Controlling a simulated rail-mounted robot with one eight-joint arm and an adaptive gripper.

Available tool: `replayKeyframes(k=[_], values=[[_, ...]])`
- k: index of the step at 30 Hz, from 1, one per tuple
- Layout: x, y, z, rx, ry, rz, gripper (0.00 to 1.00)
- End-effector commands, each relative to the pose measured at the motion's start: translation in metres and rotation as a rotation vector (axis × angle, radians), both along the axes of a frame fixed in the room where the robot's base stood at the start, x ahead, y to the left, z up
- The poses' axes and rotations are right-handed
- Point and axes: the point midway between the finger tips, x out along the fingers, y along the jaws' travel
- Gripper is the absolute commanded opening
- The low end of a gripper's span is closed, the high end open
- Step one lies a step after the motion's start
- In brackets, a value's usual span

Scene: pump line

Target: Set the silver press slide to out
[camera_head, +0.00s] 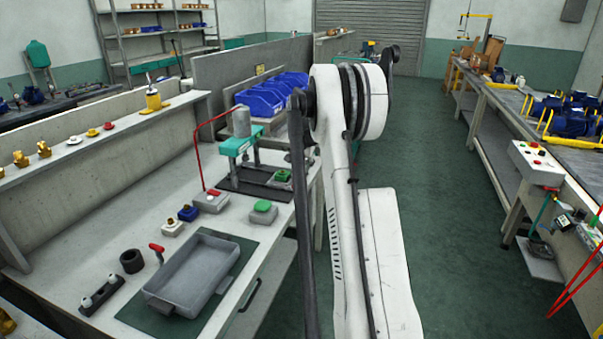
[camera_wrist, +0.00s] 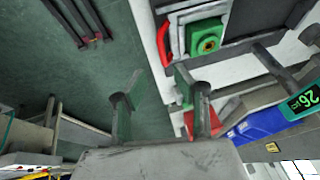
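The press (camera_head: 240,147) has a teal head and a dark base, and stands on the left bench. Its silver slide (camera_head: 279,181) carries a green block at the base's right end, partly hidden by my arm. In the wrist view the silver slide (camera_wrist: 178,18) shows at top centre, with the green block (camera_wrist: 207,38) and its brass ring on it. The slide's red handle (camera_wrist: 163,44) is at its left side, near the bench edge. My gripper (camera_wrist: 158,84) is open and empty, below the handle in the picture and apart from it. In the head view my arm hides the gripper.
Blue bins (camera_head: 272,95) stand behind the press. A grey tray (camera_head: 192,275), a green button box (camera_head: 263,211) and small control boxes lie nearer on the bench. A green display (camera_wrist: 302,100) is at the wrist view's right. The aisle floor (camera_head: 460,220) is clear.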

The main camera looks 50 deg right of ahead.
Motion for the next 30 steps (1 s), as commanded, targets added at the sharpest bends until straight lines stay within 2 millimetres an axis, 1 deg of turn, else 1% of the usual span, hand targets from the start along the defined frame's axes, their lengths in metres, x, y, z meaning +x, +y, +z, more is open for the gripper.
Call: replayKeyframes(k=[1,6,10,15,30], values=[[-0.003,0.003,0.009,0.0,0.0,0.0,0.28],[-0.011,0.01,0.032,0.0,0.001,0.0,0.28],[-0.014,0.013,0.041,0.0,0.001,0.0,0.28],[-0.016,0.015,0.046,0.0,0.001,0.0,0.28],[-0.016,0.015,0.046,0.0,0.001,0.0,0.28]])
